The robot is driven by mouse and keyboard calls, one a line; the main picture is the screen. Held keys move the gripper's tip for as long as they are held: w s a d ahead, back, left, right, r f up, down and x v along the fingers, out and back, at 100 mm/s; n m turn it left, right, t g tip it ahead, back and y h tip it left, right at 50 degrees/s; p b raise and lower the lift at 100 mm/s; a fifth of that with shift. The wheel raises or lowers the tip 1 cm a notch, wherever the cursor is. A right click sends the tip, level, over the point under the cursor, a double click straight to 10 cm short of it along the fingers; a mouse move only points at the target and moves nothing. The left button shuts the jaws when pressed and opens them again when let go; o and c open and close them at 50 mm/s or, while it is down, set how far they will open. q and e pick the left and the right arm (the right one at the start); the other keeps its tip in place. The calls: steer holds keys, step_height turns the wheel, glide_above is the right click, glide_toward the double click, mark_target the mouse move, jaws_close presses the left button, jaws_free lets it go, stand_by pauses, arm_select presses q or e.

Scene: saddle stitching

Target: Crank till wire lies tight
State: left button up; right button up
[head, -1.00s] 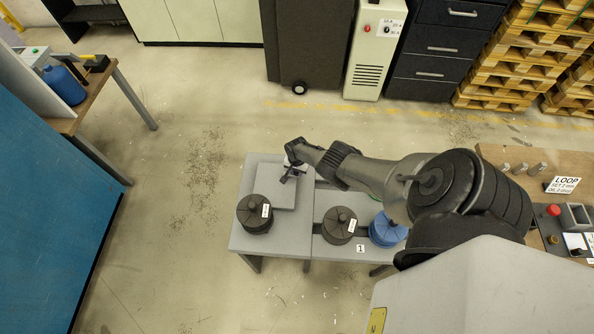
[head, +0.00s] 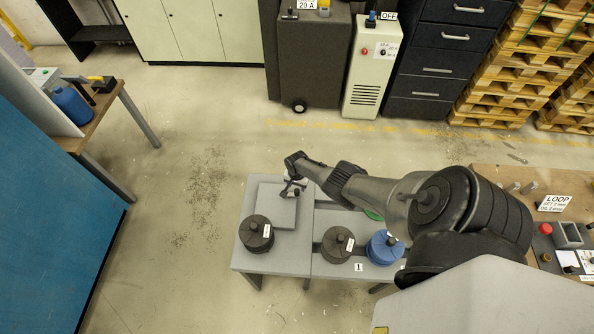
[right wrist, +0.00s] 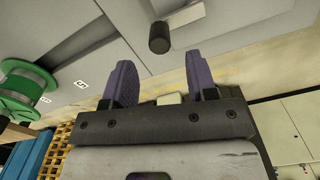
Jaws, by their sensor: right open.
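My right gripper (head: 292,189) is above the far edge of a raised grey plate on the grey bench (head: 318,265). In the right wrist view its two purple-grey fingers (right wrist: 165,68) are spread apart with nothing between them. A dark cylindrical knob (right wrist: 159,38), apparently the crank's handle, shows just beyond the fingertips, within the gap's width. A pale grey arm (right wrist: 187,15) lies beside the knob. A green spool (right wrist: 28,92) with pale wound material is at the left. I cannot make out whether any wire is tight. My left gripper is out of view.
A control panel with a red button (head: 545,229) is at the right. The floor left of the bench is open.

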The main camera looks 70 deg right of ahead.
mark_target(297, 190)
step_height(297, 190, up, 3)
steer(key=shift+f+p, duration=0.2)
steer(key=shift+p, duration=0.15)
steer(key=shift+r, duration=0.25)
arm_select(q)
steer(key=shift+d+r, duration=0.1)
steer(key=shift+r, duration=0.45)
arm_select(e)
steer(key=shift+r, duration=2.45)
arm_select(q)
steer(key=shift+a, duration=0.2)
